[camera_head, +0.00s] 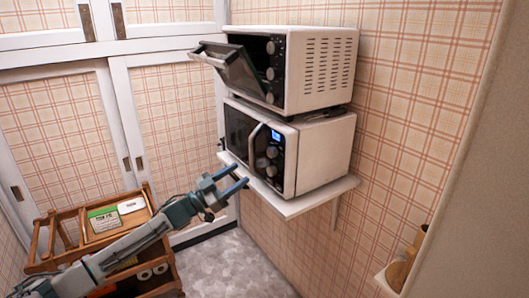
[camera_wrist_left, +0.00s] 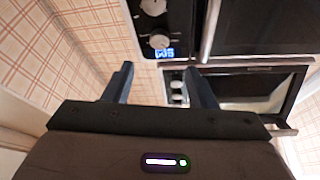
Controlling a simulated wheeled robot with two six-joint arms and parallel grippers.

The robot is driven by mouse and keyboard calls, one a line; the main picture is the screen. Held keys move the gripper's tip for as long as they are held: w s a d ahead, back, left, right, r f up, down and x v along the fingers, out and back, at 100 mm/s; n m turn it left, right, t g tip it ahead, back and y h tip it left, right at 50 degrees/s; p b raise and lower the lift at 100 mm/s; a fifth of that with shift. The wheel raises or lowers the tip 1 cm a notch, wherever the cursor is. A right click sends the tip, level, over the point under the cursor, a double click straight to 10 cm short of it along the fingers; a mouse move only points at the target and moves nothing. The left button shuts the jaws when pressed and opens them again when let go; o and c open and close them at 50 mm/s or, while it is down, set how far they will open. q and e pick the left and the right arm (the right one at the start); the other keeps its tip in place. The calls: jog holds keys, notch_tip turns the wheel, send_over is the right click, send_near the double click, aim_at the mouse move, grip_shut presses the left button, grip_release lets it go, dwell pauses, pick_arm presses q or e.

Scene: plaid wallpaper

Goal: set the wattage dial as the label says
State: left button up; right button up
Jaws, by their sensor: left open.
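The white microwave (camera_head: 325,155) stands on a wall shelf. Its black front panel has a lit blue display (camera_head: 276,136), with an upper dial (camera_head: 271,152) and a lower dial (camera_head: 271,170) below it. I cannot tell which is the wattage dial, nor read the settings. My left gripper (camera_head: 240,175) is open and empty, in front of the microwave and apart from it. The left wrist view is upside down; the lit display (camera_wrist_left: 165,53) and a pale dial (camera_wrist_left: 159,41) show beyond the open fingers (camera_wrist_left: 158,71). My right gripper is not in view.
A white toaster oven (camera_head: 322,72) with its door (camera_head: 228,68) partly open sits on the microwave. The shelf (camera_head: 300,205) juts out below. A wooden cart (camera_head: 150,283) holds a green and white item (camera_head: 103,220) with unreadable print. Sliding cupboard doors stand behind.

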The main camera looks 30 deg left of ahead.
aim_at(269, 154)
pick_arm(q)
jog(key=p+x, duration=0.4)
jog(key=x, duration=0.5)
jog(key=shift+w+d+r, duration=0.15)
jog(key=shift+w, duration=0.1)
jog(key=shift+w+d+p, duration=0.25)
jog(key=shift+w+p, duration=0.15)
jog(key=shift+w, duration=0.05)
jog(key=c, duration=1)
jog(key=shift+o, duration=0.2)
